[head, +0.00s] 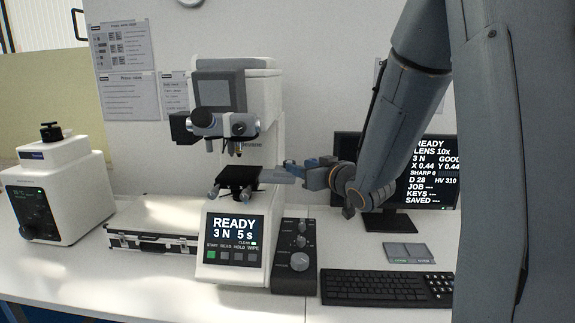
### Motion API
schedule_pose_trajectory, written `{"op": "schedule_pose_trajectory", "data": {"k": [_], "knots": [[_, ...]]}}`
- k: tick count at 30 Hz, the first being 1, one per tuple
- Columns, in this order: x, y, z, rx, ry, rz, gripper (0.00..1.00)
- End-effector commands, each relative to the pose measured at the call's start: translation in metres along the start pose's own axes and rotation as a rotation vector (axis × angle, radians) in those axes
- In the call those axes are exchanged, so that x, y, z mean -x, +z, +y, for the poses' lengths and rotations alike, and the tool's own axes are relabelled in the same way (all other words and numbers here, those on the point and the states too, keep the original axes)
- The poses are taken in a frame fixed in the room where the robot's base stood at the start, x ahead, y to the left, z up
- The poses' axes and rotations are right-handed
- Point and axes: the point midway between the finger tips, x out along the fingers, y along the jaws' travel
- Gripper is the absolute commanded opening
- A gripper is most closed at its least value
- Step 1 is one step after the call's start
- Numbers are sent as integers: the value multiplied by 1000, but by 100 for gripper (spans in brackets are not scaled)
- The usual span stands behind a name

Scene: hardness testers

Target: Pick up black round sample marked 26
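The hardness tester (240,95) stands in the middle of the bench, with a small black stage (239,183) under its lenses. I cannot make out a black round sample or the mark 26 on the stage or elsewhere; anything so small and dark would blend into the black stage. My gripper (285,172) reaches in from the right, just right of the stage at about its height. Its fingers are small and partly merge with the tester behind them, so I cannot see whether they are open or hold anything.
The tester's screen (234,228) reads READY, 3 N, 5 s. A control box (294,262) stands right of it. A monitor (388,222), keyboard (385,289) and grey pad (408,252) are at the right. A flat case (150,240) and another white machine (58,195) are at the left.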

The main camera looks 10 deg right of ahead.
Motion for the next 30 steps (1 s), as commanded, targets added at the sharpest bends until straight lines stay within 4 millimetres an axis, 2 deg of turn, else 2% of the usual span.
{"op": "schedule_pose_trajectory", "data": {"k": [5, 15, 25, 26, 30], "knots": [[-13, -1, 2, -1, 5, -2, 39], [-53, -4, -2, 0, 3, -2, 39], [-59, -3, -2, 0, 2, -2, 39], [-59, -3, -2, 0, 2, -2, 36], [-59, -3, -2, 0, 2, -2, 12]]}}
